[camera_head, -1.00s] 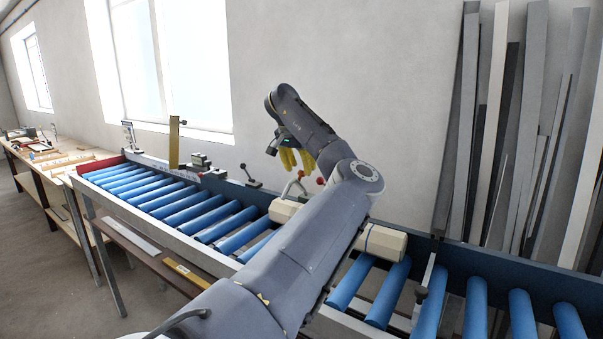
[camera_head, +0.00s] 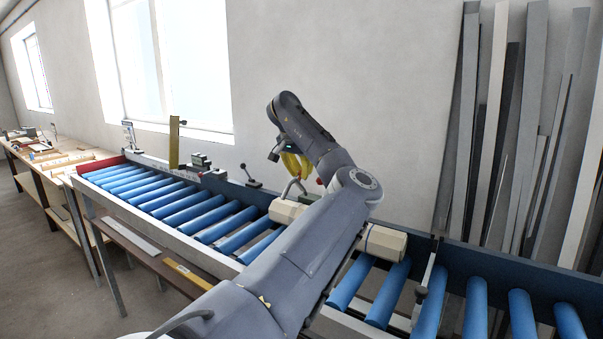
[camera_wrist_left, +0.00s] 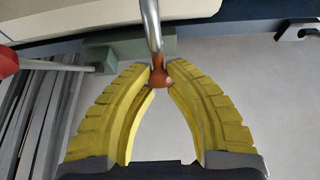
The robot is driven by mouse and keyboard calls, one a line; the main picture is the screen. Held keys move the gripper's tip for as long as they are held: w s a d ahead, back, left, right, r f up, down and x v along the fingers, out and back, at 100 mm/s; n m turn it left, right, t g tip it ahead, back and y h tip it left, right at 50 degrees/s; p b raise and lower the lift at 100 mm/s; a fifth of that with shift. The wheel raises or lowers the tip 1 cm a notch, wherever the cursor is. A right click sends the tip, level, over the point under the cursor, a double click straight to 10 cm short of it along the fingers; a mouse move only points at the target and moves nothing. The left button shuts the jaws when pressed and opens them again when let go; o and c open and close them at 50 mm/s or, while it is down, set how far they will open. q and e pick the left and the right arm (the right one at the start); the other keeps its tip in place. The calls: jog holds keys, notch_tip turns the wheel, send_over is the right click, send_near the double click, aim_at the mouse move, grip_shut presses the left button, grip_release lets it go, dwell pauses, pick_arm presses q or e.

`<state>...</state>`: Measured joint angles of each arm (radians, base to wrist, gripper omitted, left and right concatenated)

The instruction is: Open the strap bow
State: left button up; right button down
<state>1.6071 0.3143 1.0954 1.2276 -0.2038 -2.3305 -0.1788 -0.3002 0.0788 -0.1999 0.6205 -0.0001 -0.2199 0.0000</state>
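The strap bow, a curved pale metal bar (camera_head: 292,188), stands over a cream profile block on the roller conveyor in the head view. In the left wrist view its metal rod (camera_wrist_left: 151,25) runs down to an orange-brown end knob (camera_wrist_left: 159,78). My left gripper (camera_wrist_left: 160,70) has yellow fingers, which bend in with their tips on both sides of this knob and appear closed on it. In the head view my left gripper (camera_head: 297,176) is at the bow's upper end, and the knob is hidden there. My right gripper is in neither view.
A red ball knob (camera_wrist_left: 7,62) on a thin rod is beside the left finger. Cream blocks (camera_head: 382,242) lie on the blue rollers (camera_head: 185,208). A black lever (camera_head: 252,178) and a yellow upright (camera_head: 174,143) stand along the far rail. Grey profiles lean on the wall.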

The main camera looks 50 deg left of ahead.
pick_arm(q)
grip_shut()
jog(key=shift+w+a+r+g+h, duration=0.15)
jog(key=shift+w+a+g+h, duration=0.1)
jog(key=shift+w+g, duration=0.4)
jog(key=shift+w+a+r+g+h, duration=0.15)
jog(key=shift+w+g+h, duration=0.1)
jog(key=shift+w+g, duration=0.35)
jog(key=o, duration=0.8)
grip_release()
jog(key=shift+o, duration=0.2)
notch_tip(320, 180, up, 12)
jog(key=s, duration=0.1)
jog(key=shift+s+d, duration=0.3)
jog(key=shift+s, duration=0.1)
